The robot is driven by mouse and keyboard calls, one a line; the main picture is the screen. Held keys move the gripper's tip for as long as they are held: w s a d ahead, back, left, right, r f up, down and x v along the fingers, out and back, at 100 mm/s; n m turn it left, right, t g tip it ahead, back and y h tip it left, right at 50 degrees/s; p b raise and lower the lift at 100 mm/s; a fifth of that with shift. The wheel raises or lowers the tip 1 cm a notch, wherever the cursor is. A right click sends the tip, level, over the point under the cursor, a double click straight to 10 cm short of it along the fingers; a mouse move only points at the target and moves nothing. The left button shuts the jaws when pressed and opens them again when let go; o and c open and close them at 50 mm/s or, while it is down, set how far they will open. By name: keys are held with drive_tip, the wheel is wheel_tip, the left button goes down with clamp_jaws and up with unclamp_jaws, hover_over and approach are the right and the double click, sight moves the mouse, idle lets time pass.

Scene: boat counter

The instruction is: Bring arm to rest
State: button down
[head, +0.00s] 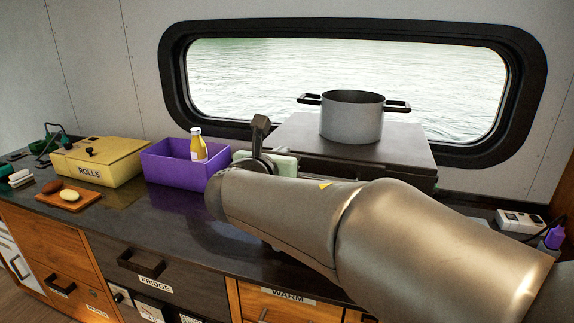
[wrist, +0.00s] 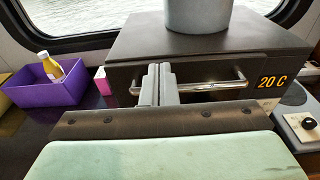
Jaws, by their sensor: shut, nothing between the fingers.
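My gripper (wrist: 158,85) shows in the wrist view with its two grey fingers together and nothing between them. The fingertips appear in front of the dark oven (wrist: 200,62) and overlap its handle in the picture; I cannot tell the gap. In the head view my arm stretches from the lower right across the counter (head: 160,215). It hides much of the counter's right part, and the fingers are not clear there.
A grey pot (head: 352,117) stands on the oven below the window. Left of my arm are a purple bin (head: 180,170) holding a yellow bottle (head: 198,146), a yellow ROLLS box (head: 98,163) and a wooden board (head: 72,198).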

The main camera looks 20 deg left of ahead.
drive_tip(key=s+d+f+m+g+h, duration=0.25)
drive_tip(key=d+f+m, duration=0.2)
drive_tip(key=d, duration=0.45)
drive_tip(key=s+d+f+m+g+h, duration=0.1)
drive_tip(key=d+f+m+g, duration=0.25)
drive_tip(key=d+m, duration=0.35)
drive_tip(key=s+d+f+m+g+h, duration=0.2)
drive_tip(key=d+f+m, duration=0.25)
drive_tip(key=d, duration=0.55)
drive_tip(key=s+d+f+m+g+y, duration=0.2)
drive_tip(key=s+d+f+m+g, duration=0.2)
drive_tip(key=s+f+m, duration=0.3)
drive_tip(key=s+d+f+m+g+y, duration=0.3)
drive_tip(key=s+f+m, duration=0.4)
drive_tip(key=s+m, duration=0.6)
drive_tip(key=shift+d+f+g, duration=0.2)
drive_tip(key=shift+d+g, duration=0.3)
drive_tip(key=shift+d, duration=0.45)
drive_tip(key=shift+y, duration=0.25)
